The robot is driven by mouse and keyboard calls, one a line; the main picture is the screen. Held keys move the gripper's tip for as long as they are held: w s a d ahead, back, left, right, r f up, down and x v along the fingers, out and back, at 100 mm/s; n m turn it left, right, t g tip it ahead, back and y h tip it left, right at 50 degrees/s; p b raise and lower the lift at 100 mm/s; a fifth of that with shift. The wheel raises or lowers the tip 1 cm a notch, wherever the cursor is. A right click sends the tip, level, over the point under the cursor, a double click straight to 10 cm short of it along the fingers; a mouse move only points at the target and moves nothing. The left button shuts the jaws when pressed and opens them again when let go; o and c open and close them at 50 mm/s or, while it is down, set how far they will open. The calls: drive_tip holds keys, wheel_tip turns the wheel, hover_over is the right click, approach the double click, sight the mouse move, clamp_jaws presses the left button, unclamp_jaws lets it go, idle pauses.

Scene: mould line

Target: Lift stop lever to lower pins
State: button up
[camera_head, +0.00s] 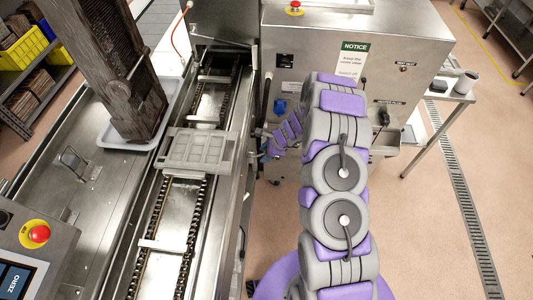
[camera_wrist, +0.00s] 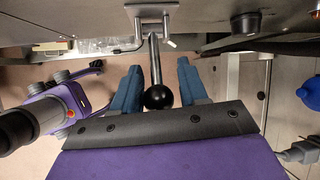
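A lever with a metal rod and a black ball knob (camera_wrist: 158,97) shows in the wrist view. Its rod runs up to a metal bracket (camera_wrist: 151,14) under a steel edge. I take it to be the stop lever, but no label shows there. My gripper (camera_wrist: 157,84) is open, with one blue finger on each side of the knob and rod. Gaps show between the fingers and the lever. In the head view my grey and purple arm reaches to the steel machine (camera_head: 325,45); the fingers cannot be made out. The pins cannot be made out.
A chain conveyor (camera_head: 165,225) carries a grey mould (camera_head: 195,151). A tray (camera_head: 171,90) holds a dark stacked column left of it. A control panel with a red stop button (camera_head: 39,234) is at lower left. A small table (camera_head: 455,96) stands right. Floor is clear on the right.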

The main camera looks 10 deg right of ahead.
drive_tip(key=shift+o, duration=1.1)
drive_tip(key=shift+a, duration=0.2)
drive_tip(key=shift+s, duration=0.1)
drive_tip(key=v, duration=1.7)
drive_tip(key=shift+p, duration=0.35)
drive_tip(key=shift+r, duration=0.15)
